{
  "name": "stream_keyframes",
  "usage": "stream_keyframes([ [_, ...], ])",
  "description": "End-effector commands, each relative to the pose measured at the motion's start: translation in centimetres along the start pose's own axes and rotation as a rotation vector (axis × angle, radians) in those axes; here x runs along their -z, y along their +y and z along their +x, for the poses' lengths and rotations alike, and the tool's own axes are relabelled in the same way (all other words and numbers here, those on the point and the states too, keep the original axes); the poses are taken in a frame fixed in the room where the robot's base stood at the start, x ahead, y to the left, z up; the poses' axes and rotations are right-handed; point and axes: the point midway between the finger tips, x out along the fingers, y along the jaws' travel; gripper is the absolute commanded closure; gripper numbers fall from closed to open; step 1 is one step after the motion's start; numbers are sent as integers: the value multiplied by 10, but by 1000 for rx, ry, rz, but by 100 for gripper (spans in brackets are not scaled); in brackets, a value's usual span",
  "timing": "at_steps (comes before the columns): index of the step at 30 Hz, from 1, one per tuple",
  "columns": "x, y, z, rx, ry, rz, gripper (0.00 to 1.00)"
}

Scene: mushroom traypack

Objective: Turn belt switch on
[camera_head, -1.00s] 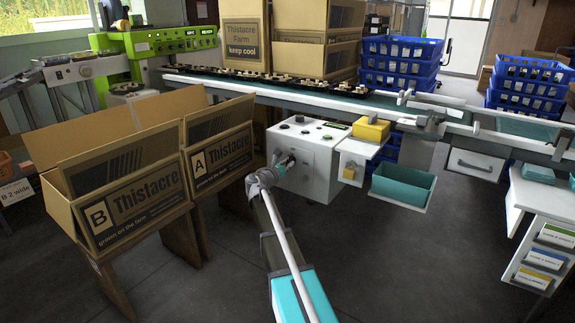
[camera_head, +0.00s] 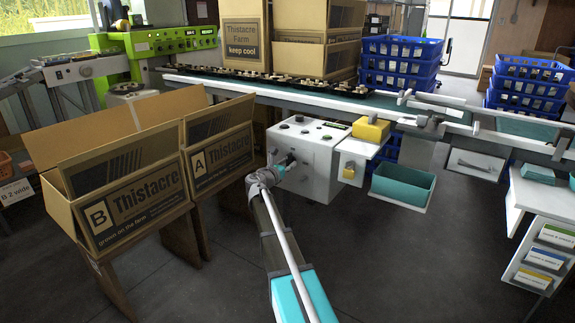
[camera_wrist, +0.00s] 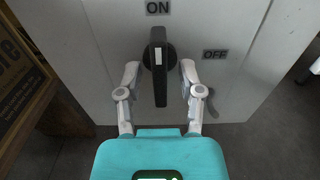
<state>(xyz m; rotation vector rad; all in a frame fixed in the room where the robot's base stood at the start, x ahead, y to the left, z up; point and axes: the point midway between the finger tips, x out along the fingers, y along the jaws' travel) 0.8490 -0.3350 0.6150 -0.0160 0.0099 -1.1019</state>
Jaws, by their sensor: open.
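The belt switch (camera_wrist: 159,75) is a black rotary handle with a white mark, on the front of a pale control box (camera_head: 322,172). In the wrist view the handle stands upright, its upper end below the ON label (camera_wrist: 157,8). The OFF label (camera_wrist: 215,54) is to its right. My gripper (camera_wrist: 159,70) is open, with one finger on each side of the handle. Gaps show between the fingers and the handle. In the head view my gripper (camera_head: 281,166) is at the front of the box, and the switch is small there.
Thistacre boxes B (camera_head: 88,230) and A (camera_head: 190,172) stand open left of my arm. The conveyor (camera_head: 275,90) carrying dark trays runs behind the box. A yellow block (camera_head: 371,131) and a teal bin (camera_head: 403,184) are to the right. Open floor lies front right.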

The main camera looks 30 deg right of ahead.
Motion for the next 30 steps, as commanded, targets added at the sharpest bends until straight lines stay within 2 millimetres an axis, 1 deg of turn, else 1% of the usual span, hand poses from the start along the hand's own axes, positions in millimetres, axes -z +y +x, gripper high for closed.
stream_keyframes([
  [8,0,0,-6,0,0,1,51],
  [30,0,0,-57,-2,0,1,51],
])
